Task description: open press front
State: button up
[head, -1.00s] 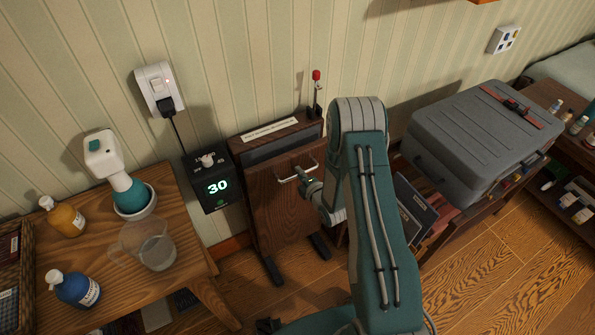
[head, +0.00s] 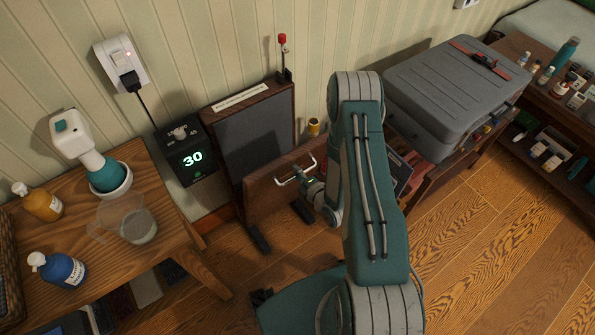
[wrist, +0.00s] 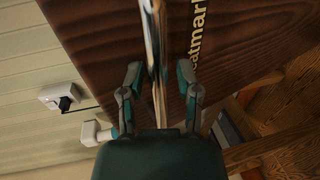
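The press front (head: 270,190) is a dark wooden panel with a metal pull handle (head: 297,170). It stands swung out and down from the press body (head: 282,97), and the dark grey inner face (head: 257,140) is exposed. The wrist view shows the front's wood close up (wrist: 220,50) with part of a pale printed word. My gripper (head: 308,182) is at the handle, its fingers on either side of the chrome bar (wrist: 157,60). The fingers look closed around the bar, though the exact contact is hard to see.
A timer box (head: 187,155) reading 30 hangs left of the press. A wooden table (head: 165,200) with bottles and a measuring jug (head: 137,222) stands at left. A grey suitcase (head: 440,90) lies on a bench at right. Open wooden floor (head: 480,250) is at lower right.

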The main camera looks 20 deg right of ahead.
jog(key=shift+r, duration=0.15)
jog(key=v, duration=1.1)
jog(key=shift+s, duration=0.4)
jog(key=shift+d, duration=0.1)
jog(key=w+d+r+m+g+h, duration=0.2)
jog(key=w+r+m+g+h, duration=0.15)
jog(key=r, duration=0.65)
jog(key=w+d+r+m+g+h, duration=0.15)
jog(key=w+r+m, duration=0.35)
jog(key=r, duration=0.6)
jog(key=s+a+r+m+g, duration=0.1)
jog(key=s+a+r+m, duration=0.2)
jog(key=s+r+m, duration=0.1)
jog(key=s+a+r+m+g, duration=0.2)
jog(key=s+a+r+m, duration=0.2)
jog(key=s+r, duration=0.3)
jog(key=s+a+r+m+g+y, duration=0.1)
jog(key=s+a+r+m, duration=0.2)
jog(key=s+r, duration=0.3)
jog(key=s+m, duration=0.1)
jog(key=s, duration=0.2)
jog(key=shift+a, duration=0.35)
